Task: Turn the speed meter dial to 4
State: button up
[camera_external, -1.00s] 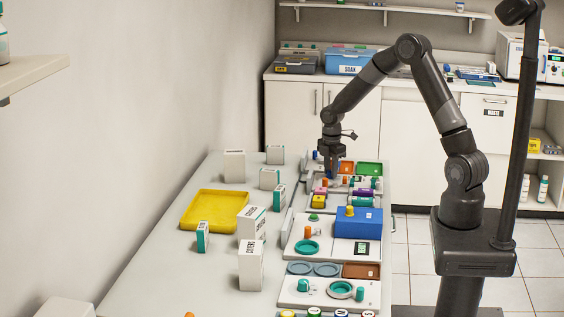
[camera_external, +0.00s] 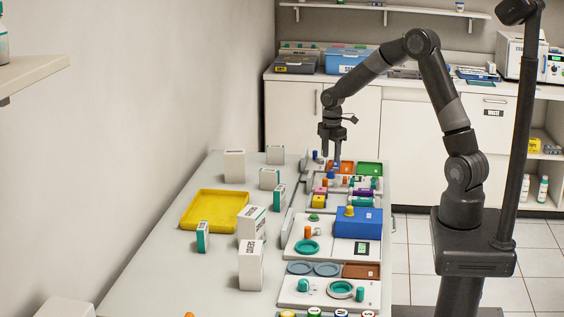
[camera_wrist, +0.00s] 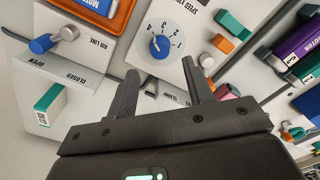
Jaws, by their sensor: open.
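The speed meter dial (camera_wrist: 159,46) is a blue knob on a white panel (camera_wrist: 185,70) in the wrist view, with the numbers 1 to 4 printed around it. The knob seems to point up toward the 4, but its pointer is too small to be sure. In the external view a small blue knob (camera_external: 336,164) shows just below my gripper (camera_external: 331,154). My gripper (camera_wrist: 160,67) is open and empty, its fingers apart, with the dial between and beyond the fingertips. It is raised above the panel and does not touch the dial.
An air line valve with a blue handle (camera_wrist: 42,44) stands left of the dial. A teal block (camera_wrist: 234,24) and an orange tray (camera_wrist: 112,20) are close by. White boxes (camera_external: 252,222) and a yellow tray (camera_external: 214,210) stand on the table's left side.

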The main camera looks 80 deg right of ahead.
aim_at(331, 172)
notch_tip(331, 172, up, 5)
jog(key=shift+f, duration=0.2)
dwell(0.5)
jog(key=s+a+r+m+t+h, duration=0.1)
jog(key=s+a+r+m, duration=0.15)
jog(key=a+r, duration=0.45)
jog(key=s+a+r+m+t+h, duration=0.1)
jog(key=s+a+r, duration=0.35)
jog(key=a, duration=0.45)
jog(key=s+a+r+m+t+y, duration=0.1)
jog(key=s+a+r+m, duration=0.1)
jog(key=s+a, duration=0.4)
jog(key=s+a+r+m+t+y, duration=0.1)
jog(key=s+a+r+m+t, duration=0.1)
jog(key=s+a, duration=0.4)
jog(key=shift+s+a+m+t, duration=0.3)
jog(key=shift+s+m, duration=0.45)
jog(key=shift+s, duration=0.5)
jog(key=shift+c, duration=0.4)
